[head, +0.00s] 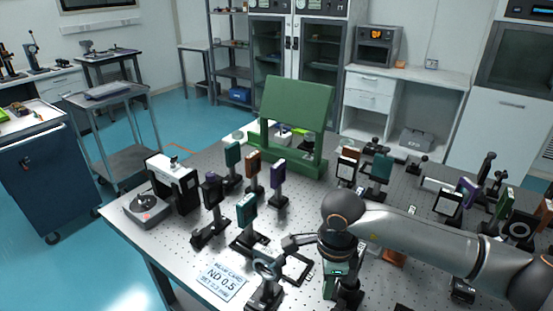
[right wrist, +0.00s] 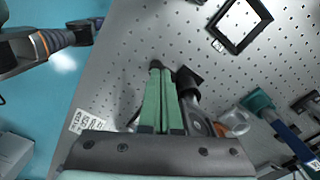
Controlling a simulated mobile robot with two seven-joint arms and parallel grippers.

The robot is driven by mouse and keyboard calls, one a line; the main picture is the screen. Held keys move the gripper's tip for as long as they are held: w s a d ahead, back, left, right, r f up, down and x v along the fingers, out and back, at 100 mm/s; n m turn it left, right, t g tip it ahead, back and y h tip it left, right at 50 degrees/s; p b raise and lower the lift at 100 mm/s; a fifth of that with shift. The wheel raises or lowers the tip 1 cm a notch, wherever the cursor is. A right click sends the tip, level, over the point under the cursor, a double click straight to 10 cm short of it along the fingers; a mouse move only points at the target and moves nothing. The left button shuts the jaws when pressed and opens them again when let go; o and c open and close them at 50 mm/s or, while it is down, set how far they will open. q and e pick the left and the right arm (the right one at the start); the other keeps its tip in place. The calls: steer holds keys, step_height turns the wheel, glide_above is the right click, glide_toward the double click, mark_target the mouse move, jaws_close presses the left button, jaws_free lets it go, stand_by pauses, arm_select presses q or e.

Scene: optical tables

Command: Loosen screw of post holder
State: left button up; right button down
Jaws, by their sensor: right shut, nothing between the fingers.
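My right gripper (head: 331,292) points down at the near side of the optical table (head: 180,250). In the right wrist view its long green fingers (right wrist: 160,72) are shut together with nothing between them. A black post holder and base (right wrist: 189,80) stands just right of the fingertips there. It partly shows in the head view (head: 348,296), behind the fingers. I cannot make out its screw, or whether the fingertips touch it. A round clear optic (right wrist: 235,123) shows close to the holder. Part of my left arm shows at the wrist view's upper left, its jaws unclear.
A black square frame (head: 297,268) lies left of the gripper. A ring mount (head: 266,269) and a printed card (head: 223,282) are farther left. Several posts with optics stand around, including a teal one (head: 247,210). A green stand (head: 297,100) is at the back.

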step_height(320, 180, down, 6)
steer(key=b, duration=0.4)
steer(key=shift+s, duration=0.15)
steer(key=shift+f+b, duration=0.5)
steer(key=shift+b, duration=0.05)
arm_select(q)
steer(key=f, duration=0.3)
steer(key=s+f, duration=0.1)
steer(key=f, duration=0.1)
steer(key=shift+s+f, duration=0.2)
steer(key=shift+f, duration=0.2)
arm_select(e)
steer(key=shift+d, duration=0.4)
arm_select(q)
steer(key=shift+f+b, duration=0.35)
steer(key=shift+b, duration=0.05)
arm_select(e)
steer(key=shift+d, duration=0.1)
